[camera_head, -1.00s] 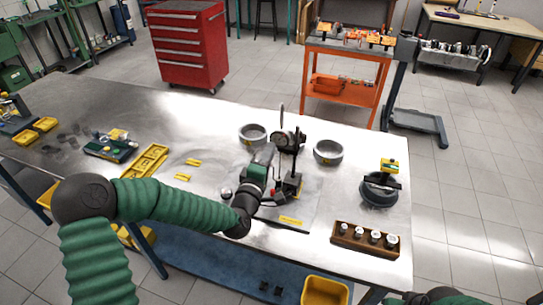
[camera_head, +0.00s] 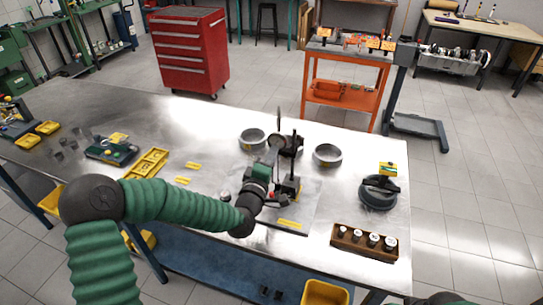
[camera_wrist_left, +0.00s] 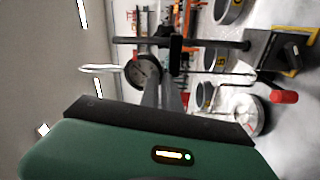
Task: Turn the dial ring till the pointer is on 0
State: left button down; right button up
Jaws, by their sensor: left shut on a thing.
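The dial gauge (camera_head: 290,143) is held up on a dark stand near the middle of the steel table. In the left wrist view its dark face (camera_wrist_left: 143,72) shows side-on to the picture, with a pale pointer and marks too small to read. My left gripper (camera_head: 276,142) reaches up to the dial from the left and is shut at its rim. In the left wrist view a grey finger (camera_wrist_left: 165,93) meets the dial's lower edge and hides part of it. The stand's black base (camera_head: 290,187) is below. My right gripper is out of view.
Grey rings (camera_head: 327,154) stand beside and behind the gauge. A wooden block with several metal pieces (camera_head: 364,240) and a dark round part with a yellow top (camera_head: 379,190) stand at the right. Yellow trays (camera_head: 150,162) lie at the left. The table front is mostly clear.

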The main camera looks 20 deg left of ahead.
pick_arm(q)
jog(key=shift+s+d+f+m, duration=0.1)
jog(key=shift+d+f+m, duration=0.1)
jog(key=shift+d+m, duration=0.25)
jog(key=c, duration=1.6)
grip_release()
jog(key=shift+a+f, duration=0.1)
jog(key=shift+a, duration=0.05)
jog(key=shift+c, duration=0.2)
jog(key=shift+w+a, duration=0.25)
jog(key=shift+w, duration=0.1)
jog(key=shift+s+d, duration=0.2)
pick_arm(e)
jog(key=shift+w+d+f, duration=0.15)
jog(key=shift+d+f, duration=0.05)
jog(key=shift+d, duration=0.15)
